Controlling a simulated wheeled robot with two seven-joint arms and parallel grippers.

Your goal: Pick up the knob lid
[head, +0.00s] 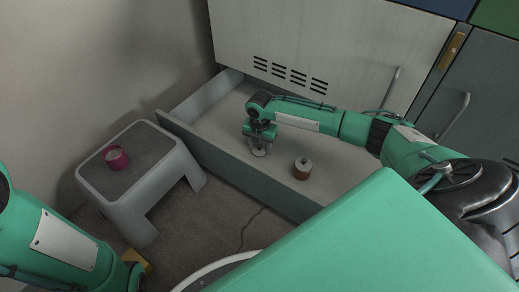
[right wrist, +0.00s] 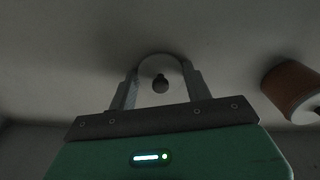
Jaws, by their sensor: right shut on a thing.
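The knob lid is a pale round disc with a small dark knob (right wrist: 160,86). In the right wrist view it sits between the two fingers of my right gripper (right wrist: 161,92). In the head view, the lid (head: 259,153) shows as a small pale disc under my right gripper (head: 259,146), inside the open drawer. The gripper points down and is shut on the lid. I cannot tell whether the lid touches the drawer floor. My left arm shows at the lower left, but its gripper is out of view.
The drawer (head: 228,169) is pulled out of the pale cabinet (head: 320,50). A brown jar with a pale top (head: 302,170) stands in the drawer, right of my gripper; it also shows in the right wrist view (right wrist: 290,85). A grey stool (head: 145,188) at left bears a pink cup (head: 117,160).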

